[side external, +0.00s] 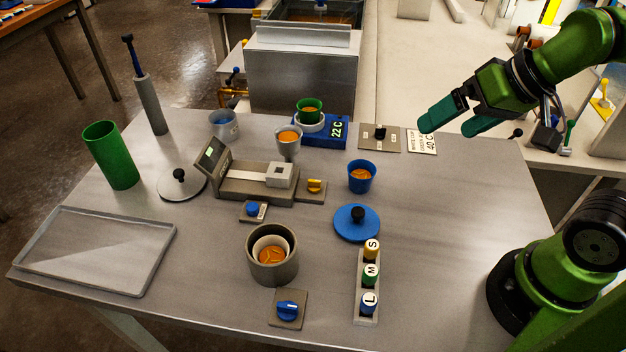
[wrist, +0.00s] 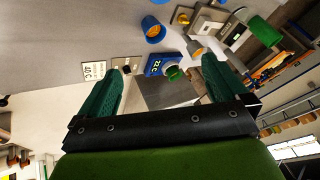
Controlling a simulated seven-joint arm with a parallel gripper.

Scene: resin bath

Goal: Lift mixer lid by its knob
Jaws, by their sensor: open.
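Two round lids with black knobs lie on the grey table. One is a grey lid (side external: 170,190) at the left; the other is a blue lid (side external: 347,229) right of centre. I cannot tell from the pictures which is the mixer's. A grey round pot (side external: 259,272) holding a pale cup with orange resin stands uncovered near the front. My gripper (side external: 452,121) is open and empty, above the table's back right, away from both lids. In the wrist view its teal fingers (wrist: 160,78) are spread; neither lid shows clearly there.
A blue cup (side external: 361,184) stands behind the blue lid. A rack (side external: 359,301) of S, M and L pieces is in front of it. A scale (side external: 230,190), a tall green cylinder (side external: 110,158) and an empty tray (side external: 95,250) are at left. The table's right is clear.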

